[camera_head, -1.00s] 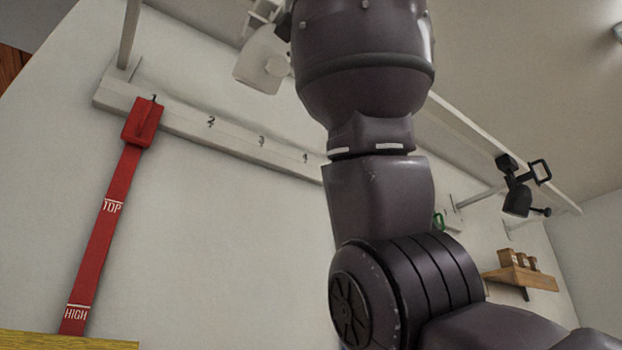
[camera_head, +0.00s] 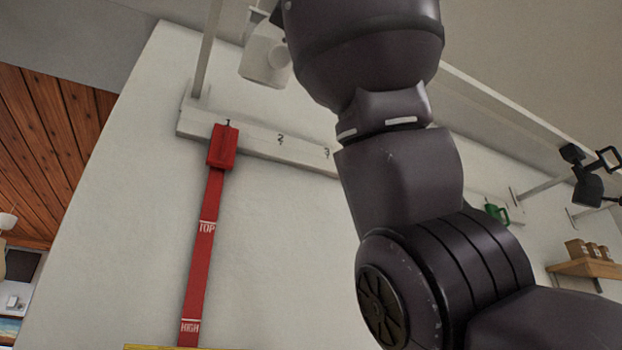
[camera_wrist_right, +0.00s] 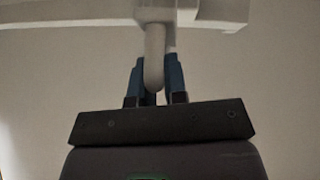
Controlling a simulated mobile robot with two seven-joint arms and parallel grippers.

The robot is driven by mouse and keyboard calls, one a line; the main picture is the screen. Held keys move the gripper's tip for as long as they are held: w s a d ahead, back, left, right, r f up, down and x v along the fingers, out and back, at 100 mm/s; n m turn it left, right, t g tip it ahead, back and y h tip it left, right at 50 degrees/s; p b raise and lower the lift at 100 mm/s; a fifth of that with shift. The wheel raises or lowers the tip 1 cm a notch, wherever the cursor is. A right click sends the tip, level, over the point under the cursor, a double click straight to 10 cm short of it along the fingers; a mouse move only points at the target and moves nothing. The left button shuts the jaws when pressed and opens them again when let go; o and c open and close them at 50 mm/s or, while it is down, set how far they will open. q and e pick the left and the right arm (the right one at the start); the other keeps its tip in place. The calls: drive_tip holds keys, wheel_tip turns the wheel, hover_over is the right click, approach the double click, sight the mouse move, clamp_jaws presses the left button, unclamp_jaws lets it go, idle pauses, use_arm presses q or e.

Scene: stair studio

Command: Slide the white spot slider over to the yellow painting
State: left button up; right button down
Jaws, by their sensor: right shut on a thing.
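The white spot slider (camera_head: 265,57) hangs from the overhead rail at the upper left of the head view, close to the rail's left upright. In the right wrist view its pale handle (camera_wrist_right: 154,45) comes down between the blue fingers of my right gripper (camera_wrist_right: 154,82), which is shut on it. My dark right arm covers the middle of the head view, and the gripper is out of sight there. A thin yellow strip (camera_head: 160,347), seemingly the top edge of the yellow painting, shows at the bottom edge below the red strap. My left gripper is not in view.
A red strap marked TOP and HIGH (camera_head: 202,245) hangs from the numbered white wall board (camera_head: 255,143). A black spot lamp (camera_head: 588,185) hangs on the right.

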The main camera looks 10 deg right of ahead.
drive_tip(key=shift+s+a, duration=0.15)
drive_tip(key=shift+a, duration=0.2)
drive_tip(key=c, duration=1.2)
unclamp_jaws()
drive_tip(key=shift+o, duration=0.2)
drive_tip(key=b+v, duration=0.4)
drive_tip(key=v, duration=0.6)
drive_tip(key=shift+s+f, duration=0.3)
